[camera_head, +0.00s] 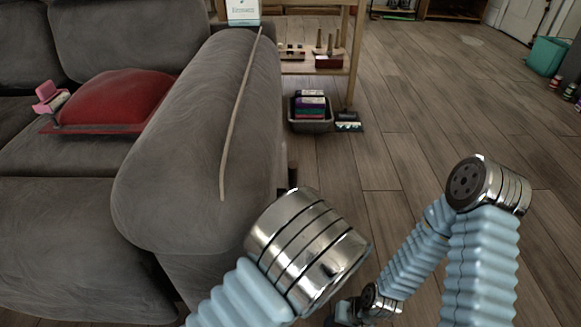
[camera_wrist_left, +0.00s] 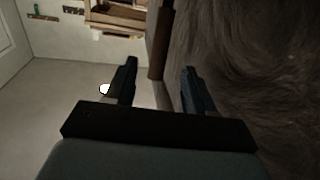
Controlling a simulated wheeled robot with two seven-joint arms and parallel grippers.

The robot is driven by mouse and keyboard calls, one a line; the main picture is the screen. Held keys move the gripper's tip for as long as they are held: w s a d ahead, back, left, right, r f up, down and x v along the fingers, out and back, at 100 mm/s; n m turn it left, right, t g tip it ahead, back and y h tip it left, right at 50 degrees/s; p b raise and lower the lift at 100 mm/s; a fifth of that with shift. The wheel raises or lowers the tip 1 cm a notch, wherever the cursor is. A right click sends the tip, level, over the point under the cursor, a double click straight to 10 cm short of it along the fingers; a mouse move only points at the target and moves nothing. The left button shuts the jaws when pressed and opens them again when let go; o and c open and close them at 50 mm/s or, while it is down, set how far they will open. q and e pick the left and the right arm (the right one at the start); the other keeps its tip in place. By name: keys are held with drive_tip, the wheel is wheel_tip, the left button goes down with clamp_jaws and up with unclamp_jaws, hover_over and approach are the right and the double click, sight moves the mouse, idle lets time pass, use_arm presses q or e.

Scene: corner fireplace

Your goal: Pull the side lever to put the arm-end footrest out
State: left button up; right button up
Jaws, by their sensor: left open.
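The grey sofa (camera_head: 60,225) fills the left of the head view. Its near arm (camera_head: 190,150) has a rounded top. A short dark brown upright piece (camera_head: 292,165), which looks like the side lever, shows at the arm's outer side. In the left wrist view a brown wooden bar (camera_wrist_left: 159,40) stands beside the sofa's fabric side (camera_wrist_left: 265,80). My left gripper (camera_wrist_left: 159,66) is open, with the bar between its fingers in the picture; I cannot tell if they touch. The left gripper is hidden in the head view. My right gripper is not visible. No extended footrest shows.
A red cushion (camera_head: 117,97) is on the seat. A wooden shelf (camera_head: 350,60) and dark basket (camera_head: 311,120) stand beyond the arm.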

sight(292, 170)
use_arm(q)
drive_tip(key=w, duration=0.3)
drive_tip(key=w+a+b, duration=0.1)
drive_tip(key=w, duration=0.3)
drive_tip(key=w+a, duration=0.1)
drive_tip(key=w, duration=0.3)
clamp_jaws()
